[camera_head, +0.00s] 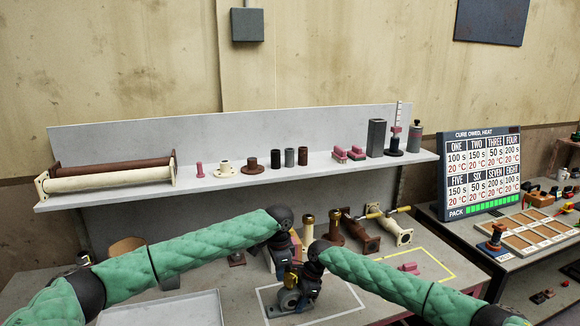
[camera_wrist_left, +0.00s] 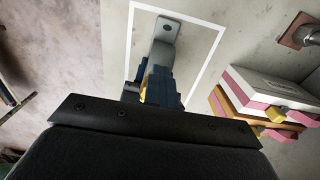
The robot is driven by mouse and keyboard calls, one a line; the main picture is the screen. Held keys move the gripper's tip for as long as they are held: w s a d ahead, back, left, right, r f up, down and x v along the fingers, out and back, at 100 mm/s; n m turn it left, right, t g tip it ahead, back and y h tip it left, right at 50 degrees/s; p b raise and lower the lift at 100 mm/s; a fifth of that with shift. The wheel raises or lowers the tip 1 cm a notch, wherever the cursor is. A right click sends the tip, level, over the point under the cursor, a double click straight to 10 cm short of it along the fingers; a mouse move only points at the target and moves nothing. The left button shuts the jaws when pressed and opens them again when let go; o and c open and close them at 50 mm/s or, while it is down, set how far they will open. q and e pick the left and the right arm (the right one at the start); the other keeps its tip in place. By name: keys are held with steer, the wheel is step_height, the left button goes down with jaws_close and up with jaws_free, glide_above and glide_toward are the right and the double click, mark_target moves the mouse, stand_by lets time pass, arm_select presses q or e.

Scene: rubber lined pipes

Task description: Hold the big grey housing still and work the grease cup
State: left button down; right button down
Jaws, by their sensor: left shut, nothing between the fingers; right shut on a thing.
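The grey housing (camera_head: 288,300) stands on the bench inside a white outlined square, low in the middle of the head view. Part of it, a grey foot with a hole, shows in the left wrist view (camera_wrist_left: 166,42). My left gripper (camera_head: 292,277) is shut and empty, just above the housing; its dark blue fingers also show in the left wrist view (camera_wrist_left: 160,88). My right gripper (camera_head: 306,292) is low at the housing's right side and shut on it, as far as I can see; the contact is mostly covered. I cannot make out the grease cup, which the grippers may hide.
Brass-topped parts (camera_head: 308,222) and flanged pipes (camera_head: 388,226) stand behind my grippers. Pink and white blocks (camera_wrist_left: 265,100) lie beside the square. A grey tray (camera_head: 165,308) is at the left. A shelf (camera_head: 225,182) holds several pipes and parts. A sign (camera_head: 482,172) stands right.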

arm_select(q)
steer(key=shift+w+a, duration=0.15)
steer(key=shift+w, duration=0.8)
arm_select(e)
steer(key=shift+s+a, duration=0.1)
steer(key=shift+a, duration=0.05)
arm_select(q)
steer(key=shift+a, duration=0.15)
steer(key=shift+a, duration=0.3)
step_height(320, 180, up, 6)
stand_by(0.8)
arm_select(e)
steer(key=c, duration=0.7)
jaws_free()
steer(key=shift+o, duration=0.2)
